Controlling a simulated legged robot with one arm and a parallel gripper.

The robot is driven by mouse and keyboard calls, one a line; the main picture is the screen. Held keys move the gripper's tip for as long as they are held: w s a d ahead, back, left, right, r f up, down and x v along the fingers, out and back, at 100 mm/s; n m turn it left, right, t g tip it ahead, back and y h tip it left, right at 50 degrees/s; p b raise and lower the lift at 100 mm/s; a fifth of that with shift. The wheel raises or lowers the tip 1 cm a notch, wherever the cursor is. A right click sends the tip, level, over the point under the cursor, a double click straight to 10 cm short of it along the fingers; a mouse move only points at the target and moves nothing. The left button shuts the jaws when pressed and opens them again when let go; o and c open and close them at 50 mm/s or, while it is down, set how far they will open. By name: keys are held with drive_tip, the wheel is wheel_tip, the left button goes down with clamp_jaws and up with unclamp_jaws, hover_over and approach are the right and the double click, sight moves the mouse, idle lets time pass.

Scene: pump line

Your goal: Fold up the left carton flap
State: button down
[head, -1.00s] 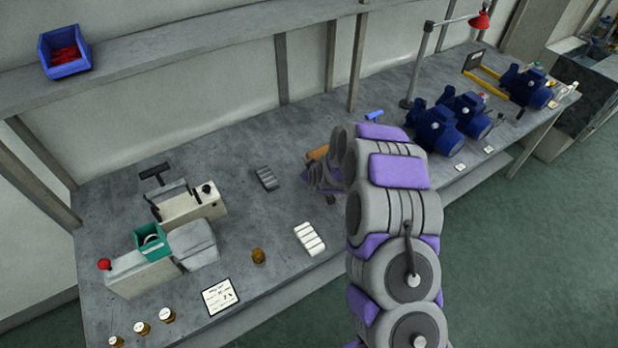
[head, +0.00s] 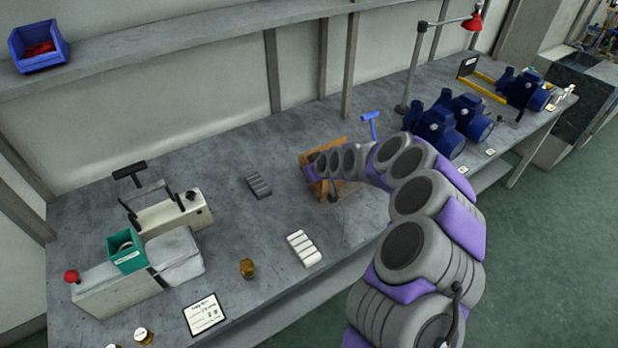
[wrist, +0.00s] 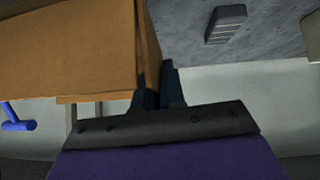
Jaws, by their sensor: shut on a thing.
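The brown carton (head: 310,160) stands on the bench near its middle, partly hidden behind my arm. In the wrist view the carton (wrist: 65,50) fills the upper left. A narrow brown flap (wrist: 149,35) runs along its right side down to my fingers. My gripper (wrist: 161,88) is shut at the lower end of this flap, with the dark fingers close together. The exact grip line is hard to see. In the head view my arm hides most of the gripper and of the carton's near side.
A blue T-shaped handle (head: 370,122) rises behind the carton. A grey ribbed block (head: 259,185) and a white ribbed block (head: 304,249) lie to the left. Blue pumps (head: 437,130) stand to the right, under a red lamp (head: 472,22).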

drive_tip(key=shift+f+b, duration=0.15)
drive_tip(key=shift+b, duration=0.8)
drive_tip(key=shift+w+d+r+y, duration=0.15)
drive_tip(key=shift+r+y, duration=0.05)
drive_tip(key=shift+y, duration=0.1)
drive_tip(key=c, duration=1.3)
unclamp_jaws()
drive_tip(key=shift+w+f, duration=0.1)
drive_tip(key=p+v, duration=0.2)
drive_tip(key=v, duration=0.6)
drive_tip(key=p+v, duration=0.2)
drive_tip(key=v, duration=0.7)
drive_tip(key=shift+w+r, duration=0.1)
drive_tip(key=shift+r, duration=0.25)
